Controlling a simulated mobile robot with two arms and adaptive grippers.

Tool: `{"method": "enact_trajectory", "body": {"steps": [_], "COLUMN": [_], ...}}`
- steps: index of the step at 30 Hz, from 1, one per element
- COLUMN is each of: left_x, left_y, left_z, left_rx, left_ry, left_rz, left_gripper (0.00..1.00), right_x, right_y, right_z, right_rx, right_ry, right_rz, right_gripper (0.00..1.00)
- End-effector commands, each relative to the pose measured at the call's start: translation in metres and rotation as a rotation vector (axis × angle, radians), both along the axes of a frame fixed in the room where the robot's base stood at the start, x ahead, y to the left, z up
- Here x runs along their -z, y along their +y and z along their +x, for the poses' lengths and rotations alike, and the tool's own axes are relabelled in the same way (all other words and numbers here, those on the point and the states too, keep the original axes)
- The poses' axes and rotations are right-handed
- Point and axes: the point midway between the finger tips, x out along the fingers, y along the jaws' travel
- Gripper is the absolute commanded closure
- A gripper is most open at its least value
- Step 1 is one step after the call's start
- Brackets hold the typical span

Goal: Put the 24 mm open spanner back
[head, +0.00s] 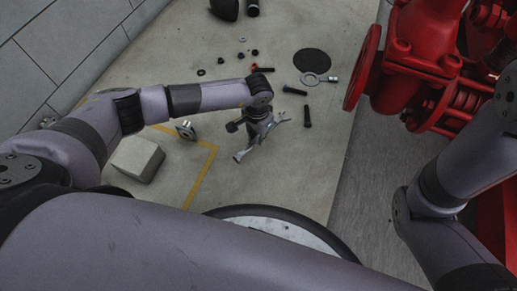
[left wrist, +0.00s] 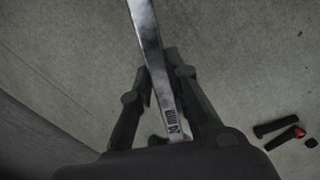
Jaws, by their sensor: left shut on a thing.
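My left gripper (head: 262,127) is shut on a long grey metal spanner (head: 241,154) and holds it over the concrete floor. In the head view both ends of the spanner stick out past the fingers, one towards the lower left and one towards the upper right. In the left wrist view the spanner's shank (left wrist: 150,50) runs between the dark fingers, with a dark printed mark near its lower part. My right gripper is out of view; only right arm links show at the right.
Black bolts (head: 307,117), a black disc (head: 312,61), a ring-shaped metal part (head: 312,79) and several small nuts lie on the floor beyond the gripper. A pale block (head: 137,158) and a metal piece (head: 186,130) lie left. Red pump pipework (head: 412,45) stands right.

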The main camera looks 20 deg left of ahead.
Motion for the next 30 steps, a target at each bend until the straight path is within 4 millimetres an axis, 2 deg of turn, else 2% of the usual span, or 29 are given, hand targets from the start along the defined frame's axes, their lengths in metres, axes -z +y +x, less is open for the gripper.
{"method": "enact_trajectory", "body": {"steps": [1, 8, 14, 22, 27, 28, 30], "left_x": [0.009, 0.024, 0.056, 0.055, 0.061, 0.059, 0.059], "left_y": [-0.001, -0.001, -0.001, -0.001, 0.000, 0.000, 0.000], "left_z": [0.000, 0.001, 0.000, 0.001, 0.001, 0.000, 0.000], "left_rx": [0.000, -0.001, 0.000, 0.000, 0.000, 0.000, 0.000], "left_ry": [-0.001, -0.001, 0.000, -0.002, -0.002, -0.001, -0.001], "left_rz": [-0.002, -0.002, -0.001, -0.001, -0.001, 0.000, 0.000], "left_gripper": [1.00, 1.00, 1.00, 1.00, 1.00, 0.82, 0.78], "right_x": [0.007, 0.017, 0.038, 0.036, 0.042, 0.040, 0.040], "right_y": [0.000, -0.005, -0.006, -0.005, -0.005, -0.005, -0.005], "right_z": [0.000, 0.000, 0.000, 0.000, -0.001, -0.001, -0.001], "right_rx": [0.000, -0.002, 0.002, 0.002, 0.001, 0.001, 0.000], "right_ry": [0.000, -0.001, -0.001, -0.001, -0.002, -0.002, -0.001], "right_rz": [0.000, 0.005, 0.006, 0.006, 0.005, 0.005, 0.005], "right_gripper": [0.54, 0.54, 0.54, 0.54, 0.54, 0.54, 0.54]}}
